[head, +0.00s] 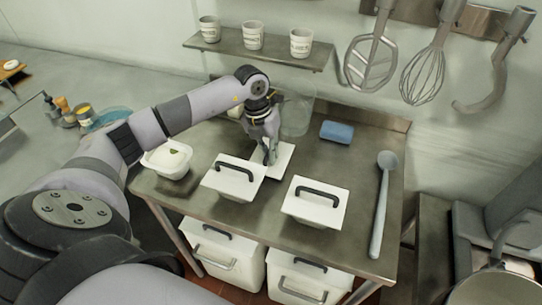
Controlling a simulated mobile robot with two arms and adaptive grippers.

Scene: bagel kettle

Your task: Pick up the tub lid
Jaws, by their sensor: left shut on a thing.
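A white square lid (284,162) is under my left gripper (270,158) near the middle of the steel table. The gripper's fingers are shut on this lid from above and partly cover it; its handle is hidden. I cannot tell whether the lid is clear of the surface. Two other white square lids with dark handles, one at the left front (222,181) and one at the right front (314,210), sit nearer. A white tub (166,160) with something green inside stands at the table's left. My right gripper is not in view.
A blue sponge (337,131) lies at the back of the table (345,170). A long grey ladle (380,215) lies along the right side. A clear container (297,115) stands behind my gripper. Whisks and a hook hang on the wall; cups stand on a shelf (270,55).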

